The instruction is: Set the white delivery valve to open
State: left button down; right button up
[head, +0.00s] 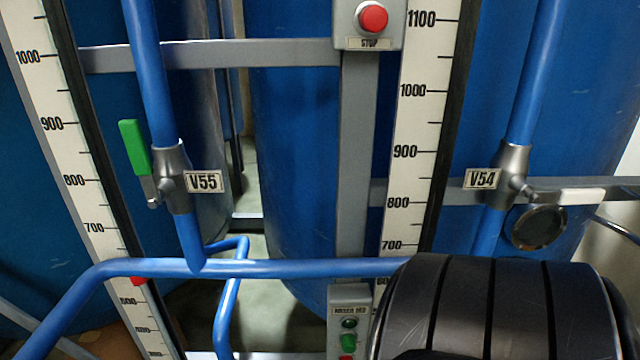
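The white delivery valve is the one with the white lever (580,197), at the right in the head view. Its grey metal body (511,172) sits on a steep blue pipe, beside a plate reading V54 (481,179). The white lever points right, roughly level and across the line of the pipe. Neither gripper shows in this view, so I cannot see their fingers. A large black ribbed rounded part fills the lower right, below the valve; it looks like part of my own arm.
A second valve, V55, has a green lever (134,147) pointing up along its pipe. A blue cross pipe (300,268) runs below. A red stop button (373,17) and a small control box (348,315) are on the grey post. Scales and blue tanks stand behind.

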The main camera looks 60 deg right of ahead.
aim_at(581, 196)
jog(key=z, duration=3.3)
jog(key=i+l+u, duration=0.1)
jog(key=i+l, duration=0.1)
jog(key=i, duration=0.05)
